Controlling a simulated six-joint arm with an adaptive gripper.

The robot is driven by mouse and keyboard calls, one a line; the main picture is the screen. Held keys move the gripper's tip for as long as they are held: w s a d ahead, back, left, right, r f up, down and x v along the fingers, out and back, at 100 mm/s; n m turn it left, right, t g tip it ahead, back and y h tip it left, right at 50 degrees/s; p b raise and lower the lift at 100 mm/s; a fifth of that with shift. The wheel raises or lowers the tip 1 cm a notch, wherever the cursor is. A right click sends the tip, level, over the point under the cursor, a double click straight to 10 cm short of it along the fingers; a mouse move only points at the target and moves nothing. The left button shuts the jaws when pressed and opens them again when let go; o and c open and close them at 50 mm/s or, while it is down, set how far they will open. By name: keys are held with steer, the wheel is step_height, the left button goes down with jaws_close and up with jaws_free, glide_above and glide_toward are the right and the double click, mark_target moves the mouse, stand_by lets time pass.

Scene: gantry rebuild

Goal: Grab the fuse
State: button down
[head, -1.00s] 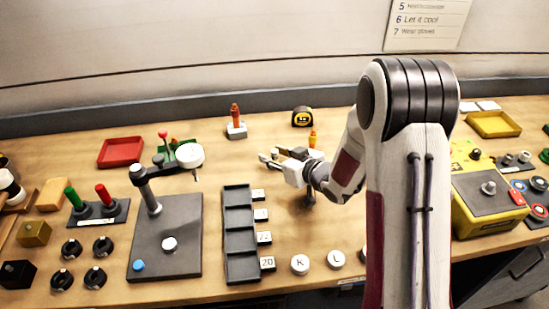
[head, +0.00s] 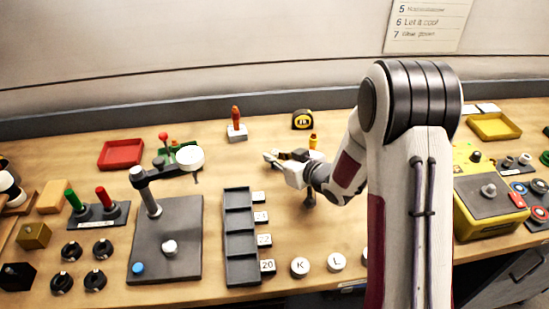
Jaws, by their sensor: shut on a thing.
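My gripper (head: 273,158) is low over the middle of the bench, behind and to the right of the slotted dark tray. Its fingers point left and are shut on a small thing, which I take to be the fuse. The fingers hide most of it, and its shape and colour cannot be made out. An orange upright piece (head: 313,141) shows just behind my gripper, apart from the fingertips.
The dark slotted tray (head: 239,244), with number tags along its right side, lies in front. A press-like fixture (head: 168,254) stands left of it. A tape measure (head: 302,119) is at the back. White round buttons (head: 300,267) lie at the front. A yellow box (head: 484,211) is right.

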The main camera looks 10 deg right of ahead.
mark_target(274, 152)
steer(key=shift+r, duration=4.8)
